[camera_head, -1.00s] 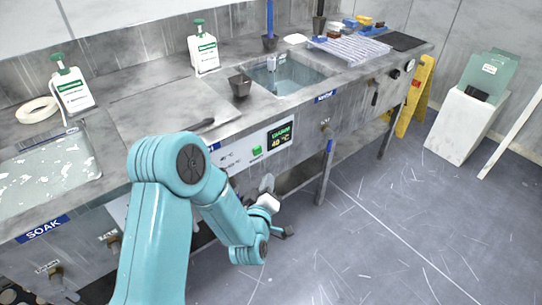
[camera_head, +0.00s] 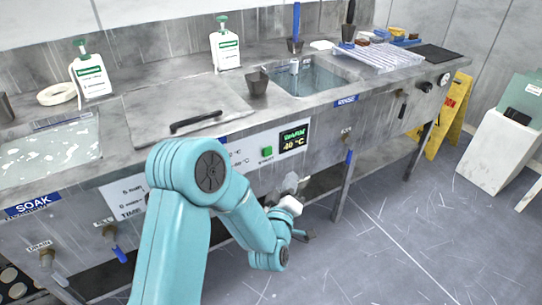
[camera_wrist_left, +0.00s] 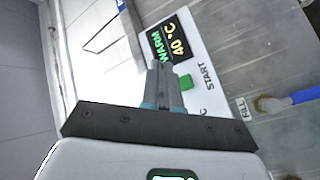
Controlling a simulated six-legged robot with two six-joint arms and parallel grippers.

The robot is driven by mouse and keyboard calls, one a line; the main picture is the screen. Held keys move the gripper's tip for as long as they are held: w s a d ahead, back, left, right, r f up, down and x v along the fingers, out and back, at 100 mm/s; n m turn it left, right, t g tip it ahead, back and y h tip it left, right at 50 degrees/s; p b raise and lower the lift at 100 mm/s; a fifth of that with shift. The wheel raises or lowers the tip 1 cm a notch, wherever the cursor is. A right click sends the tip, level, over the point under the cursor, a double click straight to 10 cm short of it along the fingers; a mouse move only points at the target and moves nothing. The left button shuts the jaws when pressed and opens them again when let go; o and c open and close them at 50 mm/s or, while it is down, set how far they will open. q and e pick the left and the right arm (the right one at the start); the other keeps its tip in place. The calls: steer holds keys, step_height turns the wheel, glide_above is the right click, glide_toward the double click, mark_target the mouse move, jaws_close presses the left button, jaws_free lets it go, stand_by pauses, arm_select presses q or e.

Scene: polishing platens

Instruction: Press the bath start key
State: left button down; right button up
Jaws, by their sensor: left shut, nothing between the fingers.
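The bath start key is a small green square (camera_head: 267,152) on the white control panel (camera_head: 247,146) at the front of the bench. It sits left of a black display (camera_head: 293,138) reading WARM 40 °C. In the left wrist view the green key (camera_wrist_left: 186,82) is beside the word START, just right of the fingertips. My left gripper (camera_wrist_left: 163,66) is shut and empty, pointing toward the panel. My right gripper is not in view.
The bench front carries a SOAK basin (camera_head: 50,150), a lidded section (camera_head: 185,110), and a RINSE basin (camera_head: 305,78). Taps (camera_head: 112,235) stick out below. A bench leg (camera_head: 345,180) stands right of the gripper.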

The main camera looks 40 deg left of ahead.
mark_target(268, 151)
arm_select(q)
steer(key=shift+a, duration=0.1)
steer(key=w+a, duration=0.3)
steer(key=a, duration=0.5)
steer(key=shift+w+p, duration=0.2)
steer(key=shift+p, duration=0.25)
stand_by(1.7)
steer(key=shift+w+a+b, duration=0.15)
steer(key=shift+a+b, duration=0.2)
steer(key=shift+b, duration=0.15)
